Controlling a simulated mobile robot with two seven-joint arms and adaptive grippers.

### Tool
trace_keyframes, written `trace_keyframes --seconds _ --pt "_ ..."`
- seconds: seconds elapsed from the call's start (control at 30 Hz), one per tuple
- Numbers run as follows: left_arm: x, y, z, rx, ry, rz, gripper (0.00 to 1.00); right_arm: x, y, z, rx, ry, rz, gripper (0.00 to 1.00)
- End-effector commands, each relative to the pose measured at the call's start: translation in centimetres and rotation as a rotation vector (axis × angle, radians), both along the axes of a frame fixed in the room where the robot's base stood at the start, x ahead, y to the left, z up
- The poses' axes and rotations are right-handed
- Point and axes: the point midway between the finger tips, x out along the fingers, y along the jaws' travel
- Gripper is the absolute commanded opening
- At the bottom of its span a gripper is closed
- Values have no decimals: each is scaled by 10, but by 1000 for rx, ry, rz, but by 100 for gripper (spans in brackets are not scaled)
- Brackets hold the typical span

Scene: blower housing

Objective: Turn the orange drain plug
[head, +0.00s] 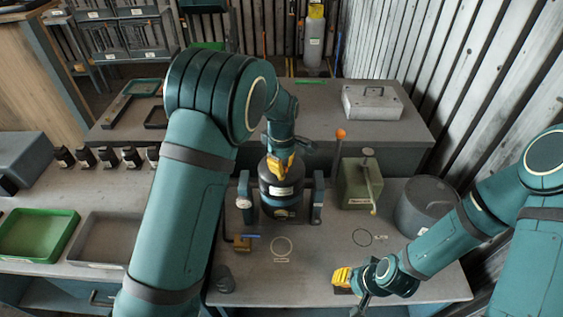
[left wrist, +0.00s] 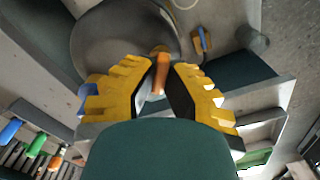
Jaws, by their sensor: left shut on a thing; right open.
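The orange drain plug (left wrist: 159,74) shows in the left wrist view between the two yellow fingers of my left gripper (left wrist: 160,72), beside the dark round housing (left wrist: 108,40). The fingers are shut on it. In the head view my left gripper (head: 281,168) is at the top of the dark cylindrical housing (head: 281,193), and the plug is hidden there. How far the plug is turned cannot be told. My right gripper (head: 344,279) is open and low over the front right of the bench, away from the housing.
A brass valve with a blue handle (head: 246,240) is front left of the housing, near a small dark cup (head: 223,279). A lever with an orange ball (head: 340,133), a green box (head: 359,186) and a grey drum (head: 427,207) stand to the right. Green (head: 37,262) and grey trays lie left.

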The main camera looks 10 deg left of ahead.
Motion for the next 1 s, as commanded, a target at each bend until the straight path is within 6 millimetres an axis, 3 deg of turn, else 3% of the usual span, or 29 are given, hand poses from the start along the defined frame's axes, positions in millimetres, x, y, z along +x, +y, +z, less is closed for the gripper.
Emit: trace_keyframes --seconds 0.43,1.0 --pt "-1 0 -1 2 1 253 0 0 -1 15 3 -1 0 43" --pt "-1 0 -1 1 2 299 0 0 -1 17 3 -1 0 43"
